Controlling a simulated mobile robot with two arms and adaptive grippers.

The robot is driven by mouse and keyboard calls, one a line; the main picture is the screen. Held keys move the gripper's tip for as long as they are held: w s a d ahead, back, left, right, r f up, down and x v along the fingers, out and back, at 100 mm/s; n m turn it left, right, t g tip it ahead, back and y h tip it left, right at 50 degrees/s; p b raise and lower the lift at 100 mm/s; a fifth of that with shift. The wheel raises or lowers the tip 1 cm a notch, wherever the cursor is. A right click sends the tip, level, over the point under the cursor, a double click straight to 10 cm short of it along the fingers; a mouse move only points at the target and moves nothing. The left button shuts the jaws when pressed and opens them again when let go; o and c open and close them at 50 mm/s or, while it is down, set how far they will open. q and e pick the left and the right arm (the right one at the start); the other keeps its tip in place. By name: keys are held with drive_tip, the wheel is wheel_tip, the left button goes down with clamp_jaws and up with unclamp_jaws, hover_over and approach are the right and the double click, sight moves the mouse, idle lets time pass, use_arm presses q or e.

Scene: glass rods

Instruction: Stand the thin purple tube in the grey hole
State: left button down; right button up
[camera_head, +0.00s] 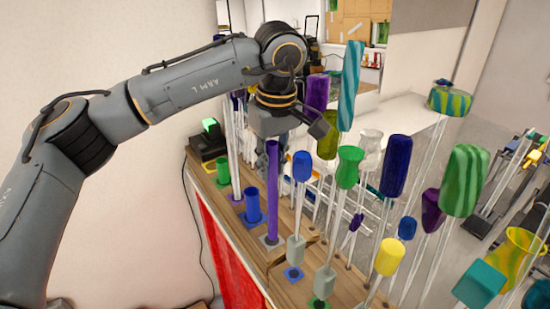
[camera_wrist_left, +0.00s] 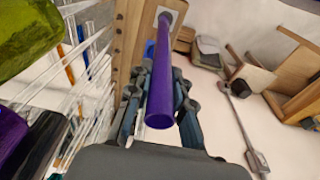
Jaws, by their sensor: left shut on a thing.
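The thin purple tube (camera_head: 272,195) stands upright in the head view, its lower end at the grey square hole plate (camera_head: 268,241) on the wooden board. How deep the foot sits in the hole cannot be seen. In the left wrist view the tube (camera_wrist_left: 161,75) runs from between my fingers to the grey plate (camera_wrist_left: 169,16). My left gripper (camera_wrist_left: 160,100) is shut on the tube near its upper, open end. In the head view the gripper (camera_head: 280,138) is partly hidden behind the tube's top and nearby rods. My right gripper is not in view.
A short blue tube (camera_head: 253,206) and a green tube (camera_head: 223,170) stand on the board (camera_head: 290,262) left of the purple tube. Several clear glass rods with coloured heads, such as a green one (camera_head: 348,167) and a blue one (camera_head: 302,166), crowd close on its right.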

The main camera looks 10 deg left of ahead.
sight(270, 184)
use_arm(q)
wheel_tip(270, 184, down, 5)
drive_tip(key=shift+s+a+r+b, duration=0.1)
drive_tip(key=shift+b, duration=0.55)
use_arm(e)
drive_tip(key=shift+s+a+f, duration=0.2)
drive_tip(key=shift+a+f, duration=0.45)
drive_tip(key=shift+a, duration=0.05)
use_arm(q)
drive_tip(key=shift+s, duration=0.1)
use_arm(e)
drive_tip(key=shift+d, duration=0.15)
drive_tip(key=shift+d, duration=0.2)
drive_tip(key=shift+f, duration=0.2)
use_arm(q)
drive_tip(key=shift+b, duration=0.35)
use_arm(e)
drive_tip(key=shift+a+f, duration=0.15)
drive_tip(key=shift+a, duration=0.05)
